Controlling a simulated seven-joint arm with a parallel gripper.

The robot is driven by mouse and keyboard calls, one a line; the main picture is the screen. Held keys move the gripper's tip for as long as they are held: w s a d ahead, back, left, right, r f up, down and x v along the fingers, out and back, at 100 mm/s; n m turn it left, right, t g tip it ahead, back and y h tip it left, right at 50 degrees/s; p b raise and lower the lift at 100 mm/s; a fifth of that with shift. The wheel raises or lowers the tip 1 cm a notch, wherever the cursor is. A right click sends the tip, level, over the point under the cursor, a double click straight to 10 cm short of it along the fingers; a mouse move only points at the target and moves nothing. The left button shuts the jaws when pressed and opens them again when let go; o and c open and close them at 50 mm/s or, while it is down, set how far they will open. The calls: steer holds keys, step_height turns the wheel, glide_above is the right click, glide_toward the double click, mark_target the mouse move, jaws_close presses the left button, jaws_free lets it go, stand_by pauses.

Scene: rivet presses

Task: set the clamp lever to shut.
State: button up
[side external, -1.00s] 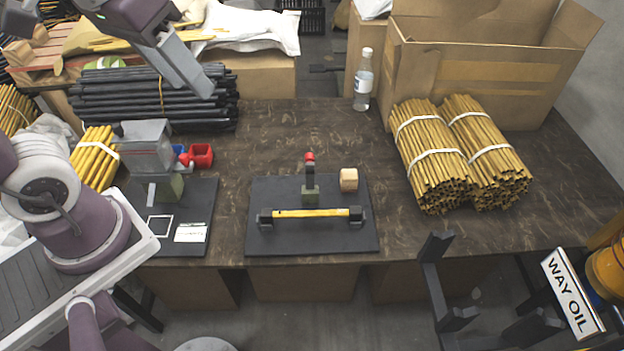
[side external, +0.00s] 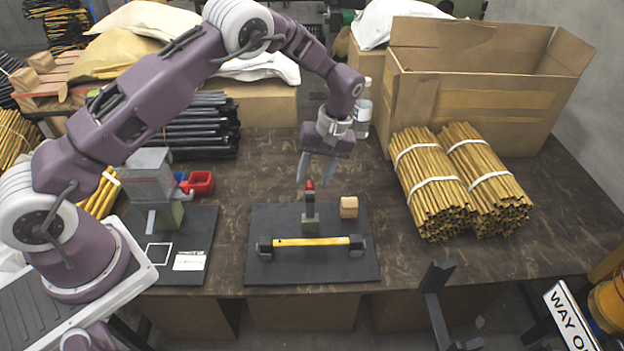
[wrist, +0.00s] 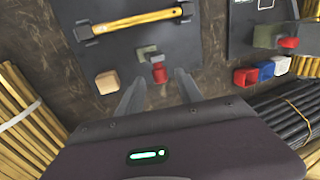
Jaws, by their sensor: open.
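The clamp lever (side external: 309,199) is a short dark upright arm with a red tip, rising from a green-grey block (side external: 310,221) on a black plate (side external: 280,268). A yellow bar (side external: 312,242) lies across the plate between two dark supports, on the near side of the block. My gripper (side external: 317,183) is open above the lever, its fingers pointing down close to the red tip. In the wrist view the red tip (wrist: 159,75) shows just ahead of and between the two fingers (wrist: 160,92). I cannot tell whether a finger touches it.
A small wooden block (side external: 349,207) sits right of the lever. A press (side external: 150,180) with red and blue bins (side external: 201,183) stands at left. Bundled yellow rods (side external: 432,185), a bottle (side external: 362,108) and a cardboard box (side external: 470,95) are at right and behind.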

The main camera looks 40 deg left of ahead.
steer(key=shift+x, duration=0.95)
steer(key=shift+c, duration=0.4)
jaws_close()
